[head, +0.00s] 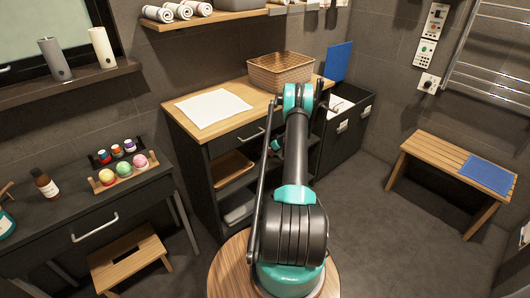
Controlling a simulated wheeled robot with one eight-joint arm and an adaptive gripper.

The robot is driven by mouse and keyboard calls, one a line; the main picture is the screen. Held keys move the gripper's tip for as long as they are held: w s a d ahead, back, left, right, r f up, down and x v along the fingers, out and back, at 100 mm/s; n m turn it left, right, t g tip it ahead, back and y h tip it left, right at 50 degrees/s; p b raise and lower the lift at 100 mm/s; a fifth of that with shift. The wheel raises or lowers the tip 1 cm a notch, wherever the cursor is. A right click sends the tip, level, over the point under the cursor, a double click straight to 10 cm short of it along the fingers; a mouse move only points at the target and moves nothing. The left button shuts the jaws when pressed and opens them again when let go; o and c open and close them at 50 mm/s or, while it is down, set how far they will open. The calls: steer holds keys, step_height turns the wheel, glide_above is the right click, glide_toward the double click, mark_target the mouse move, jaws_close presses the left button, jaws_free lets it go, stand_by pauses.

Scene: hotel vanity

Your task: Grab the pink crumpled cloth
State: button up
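I see no pink crumpled cloth in the head view. The only pink thing I make out is a small round ball (140,161) at the right end of a wooden holder on the left dark table. My arm rises in the middle of the view and bends over in front of the wooden-topped cabinet. Its far end is hidden behind its own links, so I cannot make out my gripper or its fingers.
The wooden-topped cabinet (180,110) bears a white cloth (213,107) and a woven basket (280,72). A dark bin (346,140) stands right of it. A wooden bench (425,158) with a blue cloth (487,174) is at right. A stool (128,258) stands lower left. The right floor is clear.

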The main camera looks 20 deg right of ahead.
steer(key=shift+w+f, duration=0.15)
steer(key=c, duration=1.1)
steer(key=shift+c, duration=0.2)
steer(key=shift+a+r, duration=0.15)
steer(key=shift+r, duration=0.05)
